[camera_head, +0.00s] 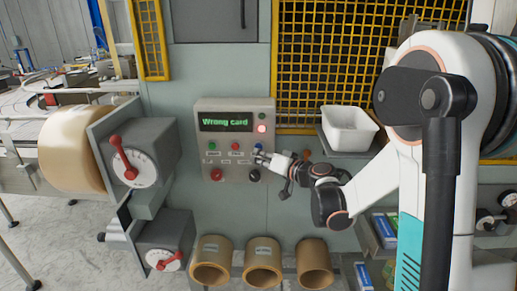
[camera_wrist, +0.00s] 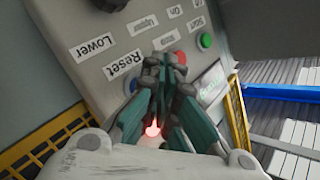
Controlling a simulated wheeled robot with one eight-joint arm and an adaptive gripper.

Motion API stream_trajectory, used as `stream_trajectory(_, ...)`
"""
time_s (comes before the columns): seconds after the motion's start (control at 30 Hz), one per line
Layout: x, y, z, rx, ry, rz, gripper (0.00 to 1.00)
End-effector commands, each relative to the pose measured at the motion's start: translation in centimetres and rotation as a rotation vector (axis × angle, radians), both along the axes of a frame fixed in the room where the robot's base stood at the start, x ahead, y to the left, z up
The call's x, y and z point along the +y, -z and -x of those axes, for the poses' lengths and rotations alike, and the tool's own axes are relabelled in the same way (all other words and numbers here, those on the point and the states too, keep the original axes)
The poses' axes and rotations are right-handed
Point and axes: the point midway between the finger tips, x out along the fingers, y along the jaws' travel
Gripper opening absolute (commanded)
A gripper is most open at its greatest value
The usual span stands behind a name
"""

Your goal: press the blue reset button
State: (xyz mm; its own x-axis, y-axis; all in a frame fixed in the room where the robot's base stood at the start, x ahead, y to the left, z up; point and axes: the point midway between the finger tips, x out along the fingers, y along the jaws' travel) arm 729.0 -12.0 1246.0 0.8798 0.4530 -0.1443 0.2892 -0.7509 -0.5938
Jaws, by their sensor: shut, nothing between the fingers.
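The grey control panel (camera_head: 205,120) is on the machine wall, with a display reading "Wrong card" in green. The blue reset button (camera_head: 258,147) is at the right end of its row, beside a red button (camera_head: 235,146) and a green button (camera_head: 211,146). My gripper (camera_head: 260,156) is shut and empty at the panel, just below the blue button. In the wrist view, my fingers (camera_wrist: 165,68) are together near the "Reset" label (camera_wrist: 123,67). They hide most of the blue button (camera_wrist: 133,86). I cannot tell whether they touch it.
A red lamp (camera_head: 262,129) glows on the panel. A white bin (camera_head: 348,130) is to the right, before yellow mesh. A dial box with red lever (camera_head: 135,165) is to the left.

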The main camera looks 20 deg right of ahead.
Motion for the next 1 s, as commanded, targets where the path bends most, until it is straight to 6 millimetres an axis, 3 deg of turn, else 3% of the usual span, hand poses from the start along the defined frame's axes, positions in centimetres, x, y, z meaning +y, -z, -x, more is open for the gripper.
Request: stream_trajectory(1.0, -0.31, -0.02, -0.94, 0.000, 0.000, 0.000, 0.00)
